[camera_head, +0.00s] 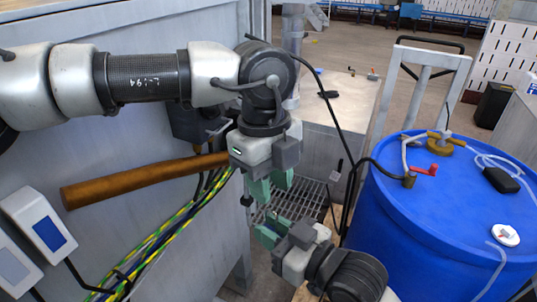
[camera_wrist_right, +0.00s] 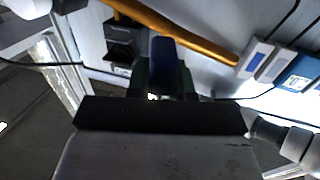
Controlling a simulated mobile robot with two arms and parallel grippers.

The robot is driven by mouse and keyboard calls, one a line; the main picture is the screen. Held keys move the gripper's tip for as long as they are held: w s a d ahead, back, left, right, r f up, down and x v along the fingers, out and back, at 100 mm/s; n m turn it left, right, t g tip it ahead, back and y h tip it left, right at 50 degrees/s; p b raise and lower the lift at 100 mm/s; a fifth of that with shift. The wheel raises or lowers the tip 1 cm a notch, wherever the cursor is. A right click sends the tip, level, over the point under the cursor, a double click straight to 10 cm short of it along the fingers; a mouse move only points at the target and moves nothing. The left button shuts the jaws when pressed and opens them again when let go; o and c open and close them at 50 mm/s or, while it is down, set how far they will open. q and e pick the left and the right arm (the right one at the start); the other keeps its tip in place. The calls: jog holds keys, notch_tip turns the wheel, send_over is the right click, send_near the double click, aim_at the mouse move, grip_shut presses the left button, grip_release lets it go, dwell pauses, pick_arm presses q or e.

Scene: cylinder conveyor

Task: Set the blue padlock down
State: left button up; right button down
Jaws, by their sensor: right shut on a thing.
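The blue padlock (camera_wrist_right: 163,52) shows as a dark blue shape between the fingers of my right gripper (camera_wrist_right: 163,80) in the right wrist view. My right gripper is shut on it. In the head view, my right gripper (camera_head: 268,232) points up and left at lower centre, and I cannot make out the padlock there. My left gripper (camera_head: 270,188) is just above it, pointing down, with a gap between its green fingertips and nothing visible in them.
A brown wooden handle (camera_head: 140,182) sticks out across the grey cabinet wall. Yellow-green cables (camera_head: 175,232) run below it. A blue drum (camera_head: 430,235) with hoses and a red valve stands at right. White-and-blue boxes (camera_head: 42,225) are at left. A grating (camera_head: 305,200) lies behind the grippers.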

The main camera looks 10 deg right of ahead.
aim_at(274, 212)
pick_arm(q)
jog(key=shift+s+d+f, duration=0.15)
jog(key=shift+f, duration=1.4)
jog(key=shift+s+d+f, duration=0.1)
jog(key=shift+s+f, duration=0.05)
jog(key=shift+f, duration=1.4)
grip_shut()
pick_arm(e)
jog(key=c, duration=0.9)
grip_release()
jog(key=shift+f, duration=0.1)
